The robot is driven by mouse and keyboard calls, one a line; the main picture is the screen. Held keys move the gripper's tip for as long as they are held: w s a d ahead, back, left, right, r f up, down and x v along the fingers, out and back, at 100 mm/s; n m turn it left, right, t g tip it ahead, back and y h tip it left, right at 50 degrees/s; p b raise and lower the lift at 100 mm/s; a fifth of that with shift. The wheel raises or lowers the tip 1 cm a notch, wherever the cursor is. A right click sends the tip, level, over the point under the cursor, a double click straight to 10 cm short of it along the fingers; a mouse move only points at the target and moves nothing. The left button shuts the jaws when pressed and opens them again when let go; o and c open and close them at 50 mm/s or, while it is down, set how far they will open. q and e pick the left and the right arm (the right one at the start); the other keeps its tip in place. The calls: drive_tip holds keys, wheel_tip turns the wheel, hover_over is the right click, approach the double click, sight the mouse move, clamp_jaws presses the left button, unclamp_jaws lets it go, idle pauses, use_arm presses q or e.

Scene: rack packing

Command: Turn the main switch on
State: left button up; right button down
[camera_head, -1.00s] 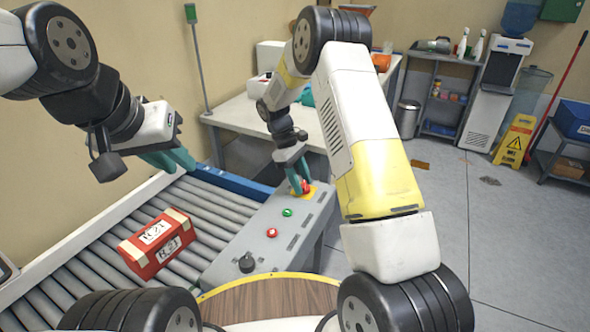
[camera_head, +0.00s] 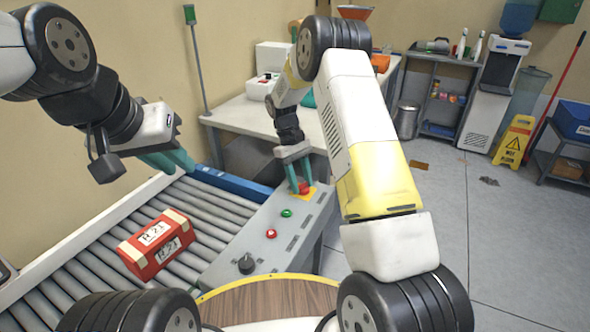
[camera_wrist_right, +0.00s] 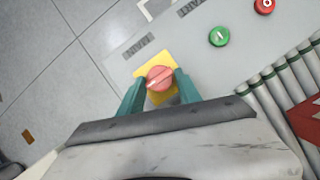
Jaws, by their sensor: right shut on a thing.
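A red round knob with a white line, which looks like the main switch (camera_head: 304,188), sits on a yellow plate on the grey control panel (camera_head: 228,267). It also shows in the right wrist view (camera_wrist_right: 159,78). My right gripper (camera_head: 300,187) points down over it, shut with one teal finger on each side of the knob. In the right wrist view the fingers (camera_wrist_right: 158,92) flank the knob. My left gripper (camera_head: 182,162) hangs over the far side of the conveyor, away from the panel. Its fingers overlap in view, so its opening is unclear.
The panel also has a green button (camera_head: 287,213), a red button (camera_head: 271,234) and a black knob (camera_head: 247,263). A red box (camera_head: 155,245) with cream ends lies on the roller conveyor (camera_head: 207,209). A white table (camera_head: 235,112) stands behind. Grey floor is open at right.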

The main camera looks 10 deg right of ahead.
drive_tip(key=shift+a, duration=0.1)
drive_tip(key=c, duration=0.9)
unclamp_jaws()
drive_tip(key=shift+v, duration=3.95)
drive_tip(key=shift+s, duration=0.1)
wheel_tip(320, 180, up, 10)
drive_tip(key=m+t+y, duration=0.1)
drive_tip(key=t+y, duration=0.1)
hover_over(303, 187)
drive_tip(key=s+d+r+m+t+y, duration=0.1)
drive_tip(key=s+d+r+m+t, duration=0.15)
drive_tip(key=s+r, duration=0.55)
drive_tip(key=s+t, duration=0.2)
drive_tip(key=s, duration=0.3)
drive_tip(key=s+r+m+t+y, duration=0.1)
drive_tip(key=s, duration=0.5)
drive_tip(key=s+r+m+t, duration=0.1)
drive_tip(key=s+t, duration=0.1)
drive_tip(key=s, duration=0.4)
drive_tip(key=shift+s+d+r+m+t+y, duration=0.1)
drive_tip(key=shift+d+r+m+t+y, duration=0.05)
drive_tip(key=shift+r+m+t+y, duration=0.15)
